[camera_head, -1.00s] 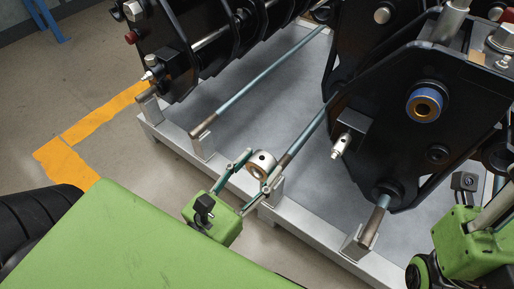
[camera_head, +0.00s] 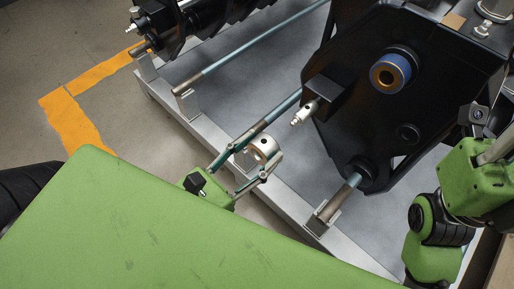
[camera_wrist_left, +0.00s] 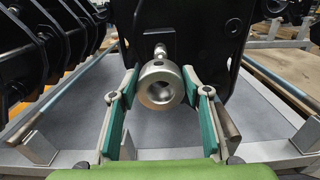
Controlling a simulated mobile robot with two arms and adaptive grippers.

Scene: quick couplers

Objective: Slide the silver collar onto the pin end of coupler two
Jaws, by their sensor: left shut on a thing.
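The silver collar (camera_head: 263,149), a short ring with a small hole in its side, is held between the fingertips of my left gripper (camera_head: 256,153). In the left wrist view the collar (camera_wrist_left: 160,85) faces me with its bore open and empty, between the teal fingers. A black coupler plate (camera_head: 345,110) with a blue bushing stands behind it. One steel pin (camera_head: 343,194) with a brown end leaves its lower corner. A brown-ended rod (camera_head: 262,125) passes just behind the collar, apart or touching I cannot tell. No label shows which is coupler two.
A pale metal frame (camera_head: 217,140) with upright brackets carries the rod ends. A small silver fitting (camera_head: 302,113) sticks out of the coupler. Another black coupler (camera_head: 165,25) is at upper left. My right arm is at the right edge; its fingers are not visible.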

